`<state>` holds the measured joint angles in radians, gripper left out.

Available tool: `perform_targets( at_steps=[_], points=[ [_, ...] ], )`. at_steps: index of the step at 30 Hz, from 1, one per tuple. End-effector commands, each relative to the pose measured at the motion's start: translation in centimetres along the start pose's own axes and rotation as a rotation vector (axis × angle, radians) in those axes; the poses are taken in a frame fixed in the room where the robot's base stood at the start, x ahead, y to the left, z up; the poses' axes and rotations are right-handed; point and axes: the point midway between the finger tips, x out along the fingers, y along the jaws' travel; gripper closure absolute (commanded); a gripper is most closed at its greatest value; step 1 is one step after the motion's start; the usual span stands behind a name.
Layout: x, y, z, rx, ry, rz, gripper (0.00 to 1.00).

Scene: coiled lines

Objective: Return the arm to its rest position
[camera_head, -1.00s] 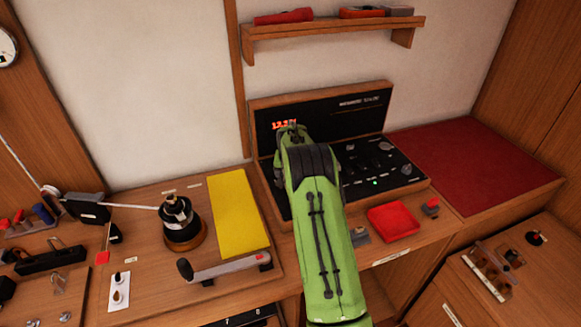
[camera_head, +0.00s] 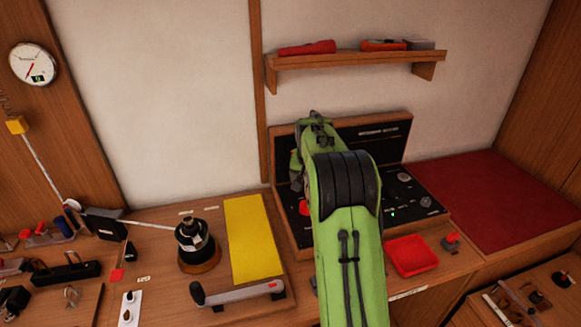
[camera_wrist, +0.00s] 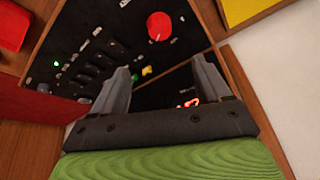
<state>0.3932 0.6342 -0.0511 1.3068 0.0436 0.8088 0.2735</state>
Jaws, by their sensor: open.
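My green arm rises from the bottom of the head view and reaches over the desk, bent at its dark joint. In the wrist view my gripper (camera_wrist: 160,88) is open, its two grey fingers apart with nothing between them. Beyond the fingers is the black control panel (camera_wrist: 98,45) with a red knob, small switches and a green light. In the head view the panel's console (camera_head: 395,185) stands partly hidden behind my arm. My gripper's fingers are hidden by the arm in the head view.
A shelf (camera_head: 350,59) hangs above the console. A red tray (camera_head: 411,255) lies right of my arm. A yellow pad (camera_head: 252,240), a crank handle (camera_head: 235,293) and a dark spool (camera_head: 197,247) are on the left. A red mat (camera_head: 500,200) is bare at right.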

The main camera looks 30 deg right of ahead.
Motion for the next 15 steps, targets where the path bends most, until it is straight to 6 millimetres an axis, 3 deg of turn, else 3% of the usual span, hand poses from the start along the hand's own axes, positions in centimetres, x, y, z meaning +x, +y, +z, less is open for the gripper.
perform_targets(
  at_steps=[5, 8, 11, 15],
  points=[
    [-0.1, 0.0, 0.0, -0.001, 0.001, -0.001, 0.23],
    [-2.0, -0.7, 0.7, -0.025, 0.006, -0.014, 0.23],
    [-7.0, -2.2, 3.5, -0.098, 0.014, -0.049, 0.23],
    [-14.5, -3.2, 10.0, -0.234, 0.023, -0.106, 0.23]
  ],
)
